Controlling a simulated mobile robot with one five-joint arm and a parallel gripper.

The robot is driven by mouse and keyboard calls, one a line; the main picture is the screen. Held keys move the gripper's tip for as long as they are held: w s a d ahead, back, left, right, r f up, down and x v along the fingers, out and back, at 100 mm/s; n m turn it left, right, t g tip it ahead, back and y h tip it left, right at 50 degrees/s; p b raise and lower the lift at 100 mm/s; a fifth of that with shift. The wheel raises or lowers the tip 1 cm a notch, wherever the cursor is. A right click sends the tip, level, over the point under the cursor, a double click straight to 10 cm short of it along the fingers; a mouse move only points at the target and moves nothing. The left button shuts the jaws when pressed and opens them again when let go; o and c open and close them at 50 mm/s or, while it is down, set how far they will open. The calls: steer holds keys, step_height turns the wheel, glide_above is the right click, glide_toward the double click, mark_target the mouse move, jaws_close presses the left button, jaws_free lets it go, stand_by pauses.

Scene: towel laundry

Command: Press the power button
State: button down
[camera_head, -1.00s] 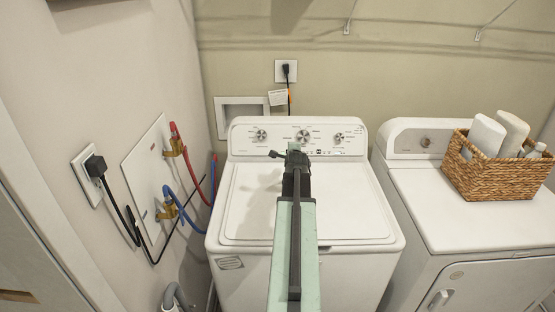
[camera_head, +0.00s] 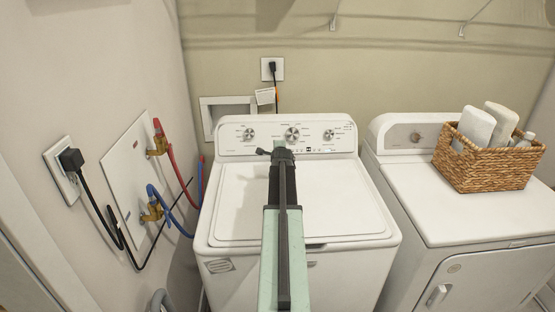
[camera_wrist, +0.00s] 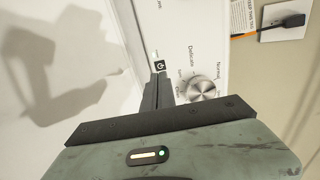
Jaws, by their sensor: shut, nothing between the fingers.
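The white washer (camera_head: 309,217) stands in the middle of the head view, with a control panel and several knobs along its back. The power button (camera_wrist: 160,66) is a small black square with a white symbol in the wrist view, beside a silver knob (camera_wrist: 202,88). My gripper (camera_head: 276,153) reaches over the closed lid to the panel, left of the middle knob (camera_head: 291,134). Its shut fingers (camera_wrist: 160,76) end right at the lower edge of the button in the wrist view. I cannot tell whether they touch it. I cannot make out the button in the head view.
A dryer (camera_head: 440,205) stands to the right with a wicker basket (camera_head: 480,172) of bottles or rolls on top. Hoses, taps and a plugged-in cord (camera_head: 71,159) are on the left wall. A wall outlet (camera_head: 272,69) with a cord is above the washer.

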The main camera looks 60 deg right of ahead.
steer(key=b+x, duration=0.1)
steer(key=x, duration=0.5)
steer(key=shift+b, duration=0.4)
steer(key=shift+w+d+f+b, duration=0.2)
steer(key=shift+w+d+b, duration=0.1)
steer(key=shift+d+b, duration=0.15)
steer(key=shift+r, duration=0.3)
steer(key=shift+s+a+r+p, duration=0.1)
steer(key=shift+a+p, duration=0.1)
steer(key=shift+p, duration=0.1)
steer(key=shift+s+a+r+p, duration=0.1)
steer(key=shift+s+a+p, duration=0.05)
steer(key=shift+a+p, duration=0.2)
steer(key=p+v, duration=0.5)
steer(key=v, duration=0.8)
steer(key=shift+s, duration=0.25)
steer(key=shift+a, duration=0.1)
